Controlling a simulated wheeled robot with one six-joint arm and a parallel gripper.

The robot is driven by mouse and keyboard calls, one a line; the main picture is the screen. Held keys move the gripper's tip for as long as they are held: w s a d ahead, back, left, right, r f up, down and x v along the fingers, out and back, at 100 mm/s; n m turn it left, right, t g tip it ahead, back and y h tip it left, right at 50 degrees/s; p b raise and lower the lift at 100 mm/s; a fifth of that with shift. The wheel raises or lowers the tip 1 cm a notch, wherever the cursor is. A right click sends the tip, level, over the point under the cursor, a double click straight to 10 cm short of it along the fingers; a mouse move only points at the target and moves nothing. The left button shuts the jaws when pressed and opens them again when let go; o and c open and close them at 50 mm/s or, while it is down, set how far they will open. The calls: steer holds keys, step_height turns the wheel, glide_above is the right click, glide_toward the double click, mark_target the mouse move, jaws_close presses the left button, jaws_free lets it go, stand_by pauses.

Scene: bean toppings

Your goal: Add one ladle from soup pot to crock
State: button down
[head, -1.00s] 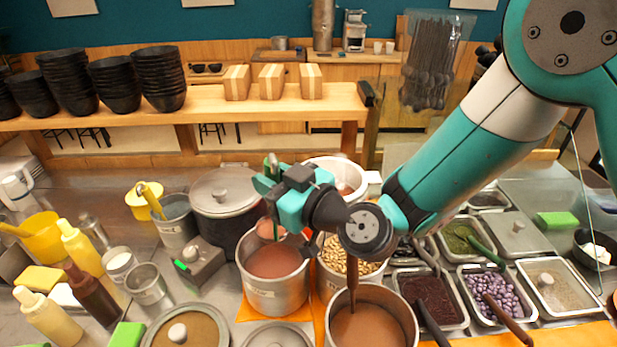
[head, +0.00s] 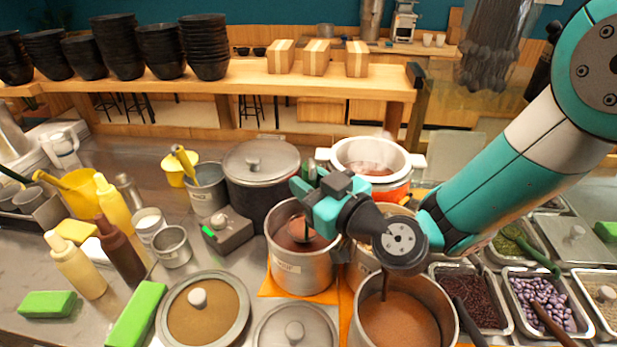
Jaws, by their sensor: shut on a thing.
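The soup pot (head: 305,275) is a metal pot with a label on its front and brown liquid inside, left of centre. My gripper (head: 318,207) is over its rim and shut on a ladle (head: 299,231). The ladle's bowl is within the pot's mouth; I cannot tell how deep it sits or how full it is. Most of its handle is hidden by the gripper. A white two-handled crock (head: 345,150) with an orange lower body stands behind and to the right of the gripper. It holds some brown contents, partly hidden by the rim.
A second pot of brown liquid (head: 440,318) with a ladle handle stands front right, beside a mostly hidden pot. A black lidded pot (head: 262,190) and grey box (head: 228,236) are at left. Topping trays fill the right. Black bowls (head: 206,50) line the back shelf.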

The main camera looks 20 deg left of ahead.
step_height(320, 180, down, 9)
steer(key=b, duration=0.9)
steer(key=shift+b, duration=0.35)
steer(key=shift+r, duration=0.2)
steer(key=r+p, duration=0.4)
steer(key=r, duration=0.1)
steer(key=r+p, duration=0.4)
steer(key=r, duration=0.2)
steer(key=r+p, duration=0.5)
steer(key=r, duration=0.1)
steer(key=shift+s+d+r, duration=0.1)
steer(key=shift+s+r, duration=0.1)
steer(key=shift+s, duration=0.05)
stand_by(0.4)
stand_by(0.6)
